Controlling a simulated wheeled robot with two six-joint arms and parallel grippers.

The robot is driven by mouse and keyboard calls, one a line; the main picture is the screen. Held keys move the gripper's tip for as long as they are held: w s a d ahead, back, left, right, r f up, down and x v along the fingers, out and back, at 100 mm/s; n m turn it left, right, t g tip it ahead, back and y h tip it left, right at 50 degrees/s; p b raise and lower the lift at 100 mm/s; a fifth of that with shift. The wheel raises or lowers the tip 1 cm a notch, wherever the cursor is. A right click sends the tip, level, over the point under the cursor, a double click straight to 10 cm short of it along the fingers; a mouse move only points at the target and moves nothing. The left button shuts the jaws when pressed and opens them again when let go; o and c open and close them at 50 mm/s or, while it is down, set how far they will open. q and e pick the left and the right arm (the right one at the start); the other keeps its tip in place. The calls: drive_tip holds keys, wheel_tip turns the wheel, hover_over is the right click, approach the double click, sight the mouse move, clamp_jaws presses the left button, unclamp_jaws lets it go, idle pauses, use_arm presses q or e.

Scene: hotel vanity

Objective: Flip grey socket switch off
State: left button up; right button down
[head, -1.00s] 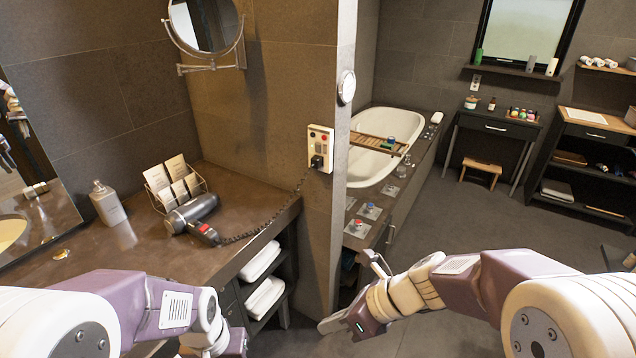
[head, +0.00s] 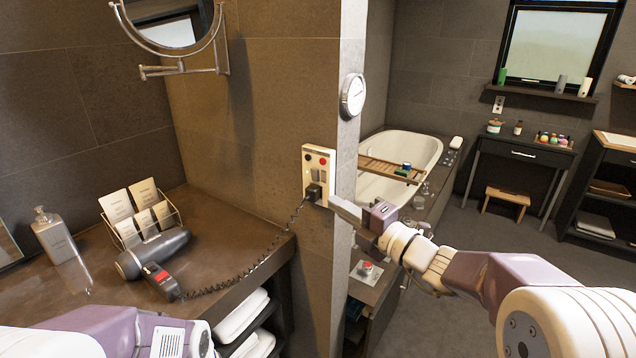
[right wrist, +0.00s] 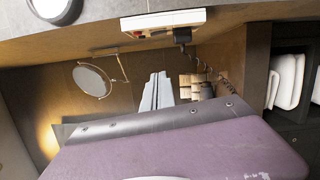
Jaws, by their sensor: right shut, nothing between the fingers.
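The socket panel (head: 319,173) is a cream plate on the brown wall near its corner, with a red button and a black button on top. A grey switch (head: 316,175) shows below them, small, and its position is not clear. A black plug (head: 314,192) with a coiled cord sits at the bottom. My right gripper (head: 336,202) is shut and empty, its tip close to the panel's lower right edge; I cannot tell whether it touches. In the right wrist view the panel (right wrist: 164,22) shows above the shut fingers (right wrist: 160,76). My left gripper is out of view.
The wall corner (head: 346,130) stands just beside the panel, with a round dial (head: 353,96) above. The counter (head: 215,225) at left holds a hair dryer (head: 152,254), a card rack (head: 143,219) and a soap bottle (head: 54,236). A bathtub (head: 410,150) stands behind my right arm.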

sight(318, 179)
drive_tip(key=w+a, duration=0.1)
drive_tip(key=w, duration=0.2)
drive_tip(key=w+a+p, duration=0.1)
drive_tip(key=w+a, duration=0.1)
drive_tip(key=w, duration=0.1)
drive_tip(key=w+a, duration=0.1)
drive_tip(key=w, duration=0.3)
drive_tip(key=shift+a+r, duration=0.35)
drive_tip(key=shift+a, duration=0.05)
drive_tip(key=shift+w+d, duration=0.4)
drive_tip(key=shift+w, duration=0.1)
